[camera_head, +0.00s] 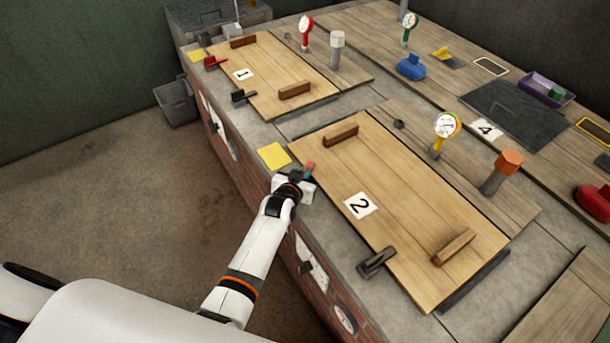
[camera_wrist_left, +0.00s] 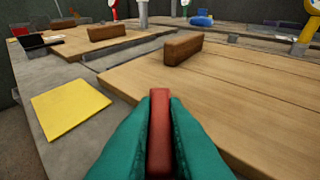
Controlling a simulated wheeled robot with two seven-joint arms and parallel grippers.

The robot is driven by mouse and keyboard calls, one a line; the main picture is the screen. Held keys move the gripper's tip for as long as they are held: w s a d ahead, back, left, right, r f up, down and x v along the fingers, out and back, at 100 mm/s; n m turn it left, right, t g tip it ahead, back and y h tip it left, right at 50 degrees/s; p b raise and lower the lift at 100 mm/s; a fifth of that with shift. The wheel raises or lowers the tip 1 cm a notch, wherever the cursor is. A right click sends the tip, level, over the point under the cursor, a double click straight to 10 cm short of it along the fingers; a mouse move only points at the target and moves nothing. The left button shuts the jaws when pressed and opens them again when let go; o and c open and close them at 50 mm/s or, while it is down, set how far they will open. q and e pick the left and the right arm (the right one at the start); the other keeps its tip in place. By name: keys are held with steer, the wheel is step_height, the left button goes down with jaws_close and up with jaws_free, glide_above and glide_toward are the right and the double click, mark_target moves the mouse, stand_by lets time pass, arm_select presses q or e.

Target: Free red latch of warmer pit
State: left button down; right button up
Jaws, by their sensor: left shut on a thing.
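The wooden lid marked 2 (camera_head: 400,200) lies flat on the counter. At its left edge, near the yellow square (camera_head: 274,156), is a red latch handle (camera_head: 310,167). My left gripper (camera_head: 302,174) is shut on this handle; in the left wrist view, its teal fingers (camera_wrist_left: 160,120) press both sides of the red bar (camera_wrist_left: 160,132). The latch base is hidden by the gripper. A black latch (camera_head: 377,262) sits at the lid's near edge. The lid marked 1 (camera_head: 270,75) has another red latch (camera_head: 214,61) and a black latch (camera_head: 243,96). My right gripper is not in view.
Lid 2 carries wooden handles (camera_head: 341,135) and (camera_head: 455,246). Behind it stand a yellow gauge (camera_head: 446,126) and an orange-topped post (camera_head: 505,166). A blue object (camera_head: 411,67) lies farther back. Open floor (camera_head: 110,190) lies left of the brick counter.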

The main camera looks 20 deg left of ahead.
arm_select(q)
steer(key=c, duration=1.5)
jaws_free()
steer(key=shift+s, duration=0.1)
steer(key=p+v, duration=0.1)
steer(key=v, duration=1)
steer(key=shift+s+r+p, duration=0.25)
steer(key=shift+s+p, duration=0.05)
steer(key=shift+s, duration=0.05)
